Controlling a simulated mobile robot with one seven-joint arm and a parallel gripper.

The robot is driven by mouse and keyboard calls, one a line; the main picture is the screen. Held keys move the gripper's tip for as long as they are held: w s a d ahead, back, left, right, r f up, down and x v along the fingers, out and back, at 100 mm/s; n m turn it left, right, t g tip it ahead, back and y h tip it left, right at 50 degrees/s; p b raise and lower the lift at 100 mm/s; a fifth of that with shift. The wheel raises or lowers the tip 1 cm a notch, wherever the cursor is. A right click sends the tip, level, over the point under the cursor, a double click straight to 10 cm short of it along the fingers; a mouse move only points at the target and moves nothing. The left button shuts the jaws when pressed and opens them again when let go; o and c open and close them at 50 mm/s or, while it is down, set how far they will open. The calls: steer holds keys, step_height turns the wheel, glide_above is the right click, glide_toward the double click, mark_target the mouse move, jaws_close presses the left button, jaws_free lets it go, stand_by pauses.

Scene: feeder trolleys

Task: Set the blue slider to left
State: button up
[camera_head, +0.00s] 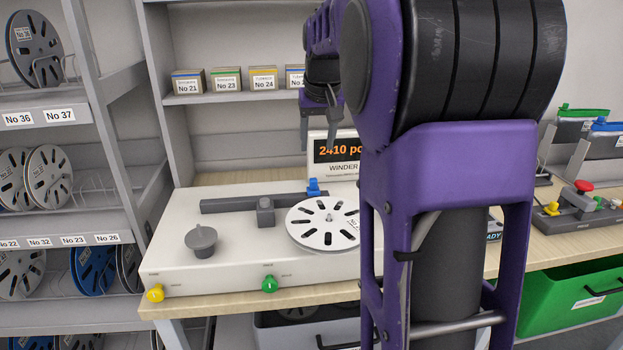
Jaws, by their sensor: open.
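The winder (210,262) is a white box on the table. A dark grey rail (235,205) runs across its top. The small blue slider (314,187) stands upright near the visible right end of the rail, just behind a white slotted reel (310,233). My gripper (318,140) hangs above the blue slider, pointing down, with its fingers apart and nothing visible between them. It looks clear of the slider; the exact depth gap is hard to judge. My purple arm hides the right part of the winder.
A grey block (265,212) stands in front of the rail and a grey knob (201,241) at left. Yellow (156,293) and green (269,284) knobs are on the front. An orange-lit display (335,150) stands behind the slider. Shelves with reels (48,172) stand left.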

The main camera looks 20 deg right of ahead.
mark_target(313, 179)
steer(key=b+x, duration=0.1)
steer(key=x, duration=1.1)
steer(key=shift+w+f+b, duration=0.1)
steer(key=shift+f+b, duration=0.05)
steer(key=shift+b, duration=0.15)
jaws_close()
stand_by(0.8)
